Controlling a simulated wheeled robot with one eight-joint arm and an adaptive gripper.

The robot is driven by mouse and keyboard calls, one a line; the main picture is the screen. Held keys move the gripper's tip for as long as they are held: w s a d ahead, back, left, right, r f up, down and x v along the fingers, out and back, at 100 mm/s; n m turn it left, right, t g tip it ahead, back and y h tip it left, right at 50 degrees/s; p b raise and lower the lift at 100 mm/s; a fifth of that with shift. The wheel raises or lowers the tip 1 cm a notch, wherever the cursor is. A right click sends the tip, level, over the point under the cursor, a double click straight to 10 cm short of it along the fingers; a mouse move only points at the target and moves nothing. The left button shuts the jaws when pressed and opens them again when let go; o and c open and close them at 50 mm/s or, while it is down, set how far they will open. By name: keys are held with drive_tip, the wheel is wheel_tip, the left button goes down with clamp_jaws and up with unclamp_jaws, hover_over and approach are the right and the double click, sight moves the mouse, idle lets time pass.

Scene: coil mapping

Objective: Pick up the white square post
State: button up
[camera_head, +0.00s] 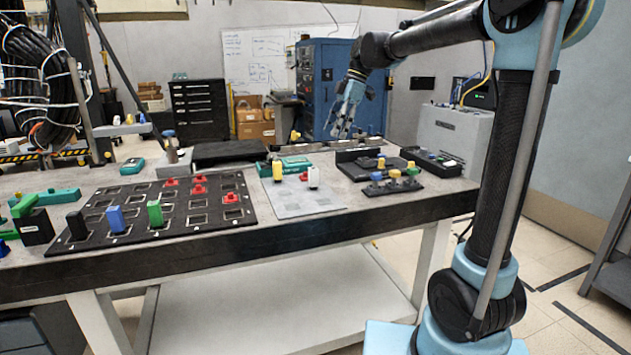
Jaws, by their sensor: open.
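The white square post (313,177) stands upright on a light grey plate (292,205) on the workbench. A yellow post (277,171) stands to its left on the same plate, and a small red piece (304,176) is close beside the white post. My gripper (341,133) is open and empty. It hangs in the air above the back of the bench, up and to the right of the white post, apart from it.
A black board (150,212) with square sockets, red pieces and black, blue and green posts lies to the left. A black rack (393,187) with knobbed pieces stands to the right. A green case (284,165) lies behind the plate. The plate's front part is clear.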

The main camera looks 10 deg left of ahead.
sight(314, 175)
drive_tip(key=shift+n, duration=0.3)
drive_tip(key=x, duration=1.1)
drive_tip(key=a+x, duration=0.1)
drive_tip(key=x, duration=0.5)
drive_tip(key=shift+w+a, duration=0.15)
drive_tip(key=shift+a, duration=0.05)
clamp_jaws()
